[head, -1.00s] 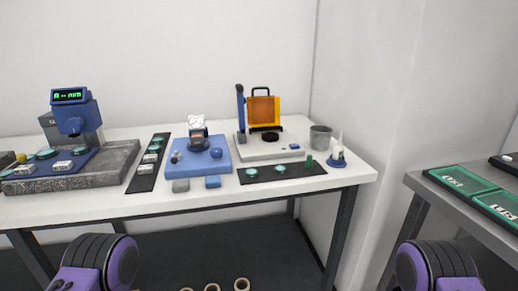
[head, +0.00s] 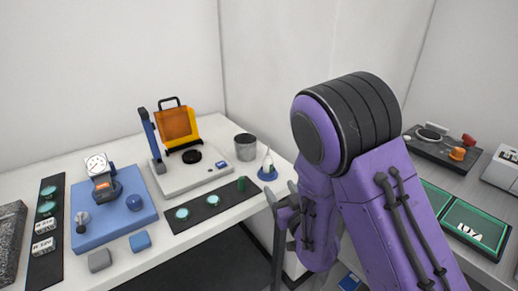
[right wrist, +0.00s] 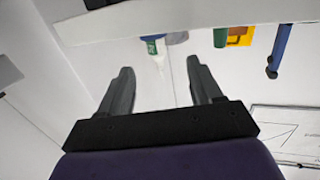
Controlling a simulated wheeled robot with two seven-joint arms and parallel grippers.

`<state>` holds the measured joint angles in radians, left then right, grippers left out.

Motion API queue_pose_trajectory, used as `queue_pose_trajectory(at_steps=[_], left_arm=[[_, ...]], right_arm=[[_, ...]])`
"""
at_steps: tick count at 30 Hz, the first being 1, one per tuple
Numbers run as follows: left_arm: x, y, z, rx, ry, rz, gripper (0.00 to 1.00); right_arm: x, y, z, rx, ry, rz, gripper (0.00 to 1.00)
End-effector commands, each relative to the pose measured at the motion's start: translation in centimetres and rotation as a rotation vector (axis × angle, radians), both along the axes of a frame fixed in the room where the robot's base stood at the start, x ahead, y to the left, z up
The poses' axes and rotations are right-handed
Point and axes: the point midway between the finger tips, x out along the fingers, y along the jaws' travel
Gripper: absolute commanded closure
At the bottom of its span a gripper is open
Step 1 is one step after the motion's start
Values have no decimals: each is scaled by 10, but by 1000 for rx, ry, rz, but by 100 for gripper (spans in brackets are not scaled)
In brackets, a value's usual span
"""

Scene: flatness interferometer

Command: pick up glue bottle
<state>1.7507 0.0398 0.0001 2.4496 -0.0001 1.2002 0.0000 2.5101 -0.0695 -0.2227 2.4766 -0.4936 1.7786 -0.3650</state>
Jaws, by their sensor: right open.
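The glue bottle (head: 267,159) is a small white bottle with a pointed tip. It stands upright in a round blue base near the right end of the white table. In the right wrist view, which is upside down, the bottle (right wrist: 159,52) shows ahead, between the fingers' lines. My right gripper (head: 280,190) is open and empty, just in front of the table's right end, apart from the bottle; its fingers also show in the right wrist view (right wrist: 160,68). My left gripper is out of view.
A grey cup (head: 245,147) stands behind the bottle, and a small green cylinder (head: 241,184) is to its left on a black mat (head: 226,197). An orange-shielded instrument (head: 178,124) stands further left. Another bench with green trays (head: 475,229) is at the right.

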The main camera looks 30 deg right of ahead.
Motion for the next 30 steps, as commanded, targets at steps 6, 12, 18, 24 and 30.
queue_pose_trajectory(at_steps=[6, 12, 18, 24, 30], left_arm=[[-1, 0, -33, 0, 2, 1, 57], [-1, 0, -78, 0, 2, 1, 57], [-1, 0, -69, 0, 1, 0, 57], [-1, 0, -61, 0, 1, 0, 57], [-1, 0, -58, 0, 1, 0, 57]], right_arm=[[12, -4, 4, -17, -40, 3, 36], [25, -8, 3, -14, -38, 1, 36], [50, -13, 14, -11, -28, 3, 36], [78, -24, 18, -9, -29, 4, 36], [103, -30, 16, -10, -28, 4, 36]])
